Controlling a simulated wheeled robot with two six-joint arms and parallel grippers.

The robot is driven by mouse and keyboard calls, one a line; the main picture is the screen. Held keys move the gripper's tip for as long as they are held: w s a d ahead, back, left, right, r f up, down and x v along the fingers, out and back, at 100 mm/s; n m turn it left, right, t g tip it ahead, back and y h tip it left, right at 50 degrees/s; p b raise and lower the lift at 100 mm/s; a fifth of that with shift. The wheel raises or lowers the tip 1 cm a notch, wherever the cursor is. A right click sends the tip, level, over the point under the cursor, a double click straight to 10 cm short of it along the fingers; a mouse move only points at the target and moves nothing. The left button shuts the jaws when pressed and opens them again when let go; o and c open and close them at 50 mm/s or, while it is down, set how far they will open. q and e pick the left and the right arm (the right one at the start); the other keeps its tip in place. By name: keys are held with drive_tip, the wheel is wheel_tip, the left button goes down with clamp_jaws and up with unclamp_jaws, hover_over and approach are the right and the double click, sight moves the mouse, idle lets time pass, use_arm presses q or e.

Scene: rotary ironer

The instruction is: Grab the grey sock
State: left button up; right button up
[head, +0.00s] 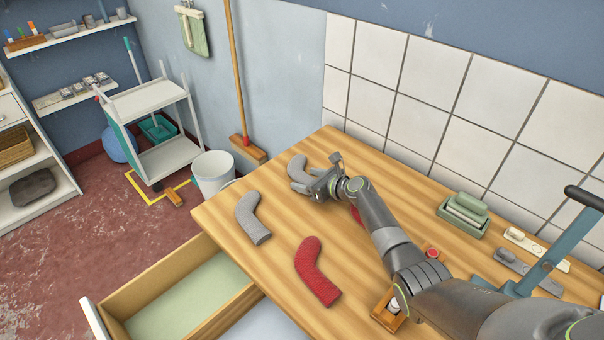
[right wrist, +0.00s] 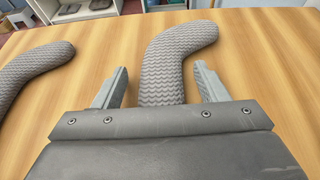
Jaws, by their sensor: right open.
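A grey sock (head: 297,167) lies at the back of the wooden table, partly hidden by my right gripper (head: 322,182). In the right wrist view this sock (right wrist: 166,58) lies between the two open fingers of the gripper (right wrist: 158,85), with a gap on each side. Its near end is hidden by the gripper body. A second grey sock (head: 252,219) lies nearer the table's left edge; it also shows at the left of the right wrist view (right wrist: 32,72). My left gripper does not show.
A red sock (head: 316,272) lies at the front of the table (head: 222,222). Another red item (head: 357,215) is mostly hidden behind my right arm. An open drawer (head: 185,300) juts out at the lower left. A green box (head: 463,214) and a blue-handled lever (head: 560,245) stand on the right.

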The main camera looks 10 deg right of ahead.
drive_tip(key=shift+w+a, duration=0.1)
drive_tip(key=shift+w, duration=0.1)
drive_tip(key=c, duration=1.1)
drive_tip(key=shift+o, duration=0.2)
